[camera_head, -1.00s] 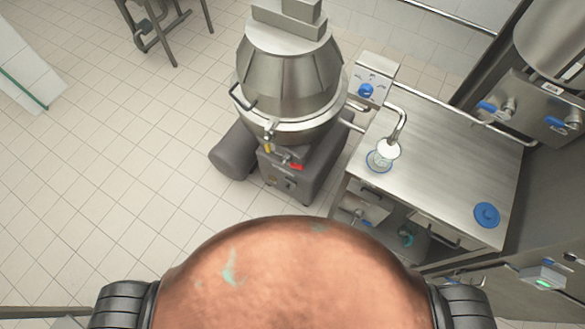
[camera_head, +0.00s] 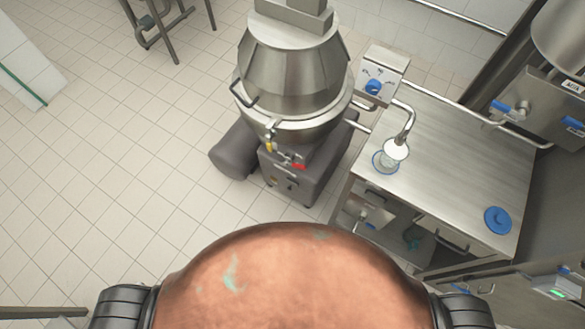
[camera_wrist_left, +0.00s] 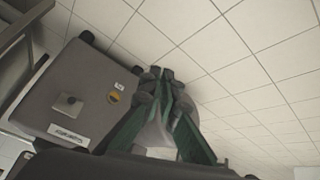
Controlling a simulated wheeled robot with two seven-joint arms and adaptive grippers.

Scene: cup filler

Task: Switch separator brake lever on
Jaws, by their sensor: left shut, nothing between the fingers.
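The steel separator (camera_head: 293,75) stands on a dark grey base (camera_head: 310,180) at the middle top of the head view. A small red handle (camera_head: 299,165) and a small yellow handle (camera_head: 269,147) sit low on its front; which is the brake lever I cannot tell. My left gripper (camera_wrist_left: 162,72) is shut and empty in the left wrist view. Its fingers point away from the camera in front of a tiled surface, to the right of a grey box-like body (camera_wrist_left: 75,90). Neither gripper shows in the head view.
A steel table (camera_head: 455,150) with a tap, a cup (camera_head: 385,162) and a blue lid (camera_head: 498,220) stands right of the separator. A control box (camera_head: 382,75) with a blue knob stands at its back. The tiled floor (camera_head: 120,180) on the left is clear.

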